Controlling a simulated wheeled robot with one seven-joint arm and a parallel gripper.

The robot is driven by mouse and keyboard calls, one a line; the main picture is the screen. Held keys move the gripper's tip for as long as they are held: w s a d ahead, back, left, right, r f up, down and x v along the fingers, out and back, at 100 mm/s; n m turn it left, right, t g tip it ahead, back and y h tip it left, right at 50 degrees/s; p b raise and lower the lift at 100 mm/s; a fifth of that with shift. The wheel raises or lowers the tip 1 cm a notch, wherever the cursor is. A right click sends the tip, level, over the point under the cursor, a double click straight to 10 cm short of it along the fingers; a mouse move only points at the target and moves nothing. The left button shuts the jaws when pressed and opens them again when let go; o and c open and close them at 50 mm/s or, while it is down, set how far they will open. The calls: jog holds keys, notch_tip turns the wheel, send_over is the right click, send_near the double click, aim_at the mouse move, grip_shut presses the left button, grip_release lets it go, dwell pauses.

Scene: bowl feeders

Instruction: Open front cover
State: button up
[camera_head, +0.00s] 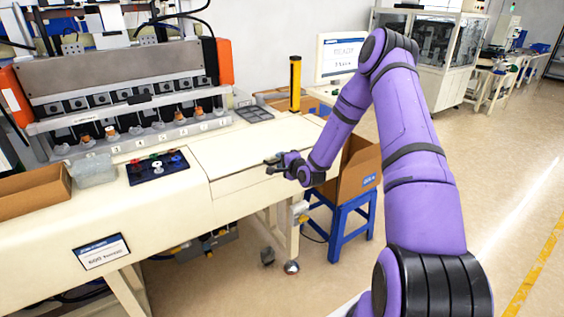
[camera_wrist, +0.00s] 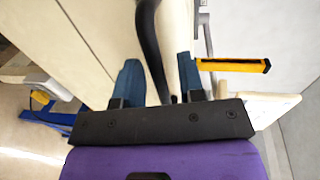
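The front cover (camera_head: 245,150) is a cream, flat panel on the machine's bench top, and it looks closed. My gripper (camera_head: 272,161) is at the cover's front edge, near its right end. In the wrist view my gripper (camera_wrist: 158,82) has two blue fingers standing apart. A curved black bar (camera_wrist: 148,38), which looks like a handle, runs down between them beside the cream panel. I see gaps between the fingers and the bar, so it is not clamped.
A yellow post (camera_head: 295,84) stands behind the cover, with a monitor (camera_head: 340,57) beyond. A cardboard box (camera_head: 358,170) sits on a blue stool (camera_head: 349,222) beside my forearm. A button panel (camera_head: 158,168) lies left of the cover. The floor at the right is clear.

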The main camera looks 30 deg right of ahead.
grip_shut()
